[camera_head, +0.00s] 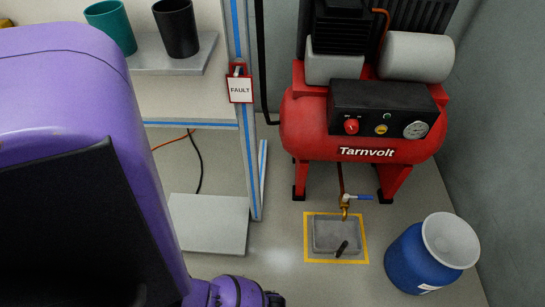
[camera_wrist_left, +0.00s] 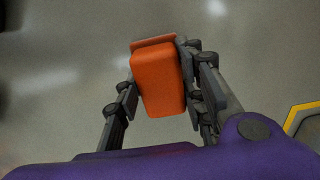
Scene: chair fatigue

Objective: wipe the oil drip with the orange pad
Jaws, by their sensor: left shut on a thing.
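The orange pad (camera_wrist_left: 159,78) is held between the fingers of my left gripper (camera_wrist_left: 160,88), above the bare grey floor in the left wrist view. In the head view only the purple wrist end of my left arm shows at the bottom edge; its fingers and the pad are out of frame. I cannot clearly make out an oil drip. A brass drain valve (camera_head: 345,205) with a blue lever hangs under the red compressor (camera_head: 360,125), above a grey tray (camera_head: 322,234). My right gripper is not in view.
Yellow tape (camera_head: 307,240) frames the tray, which has a dark upright piece (camera_head: 342,249) at its front. A blue drum (camera_head: 408,262) stands to the right. A shelf unit with a FAULT tag (camera_head: 240,90) and a low grey slab (camera_head: 208,225) are left.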

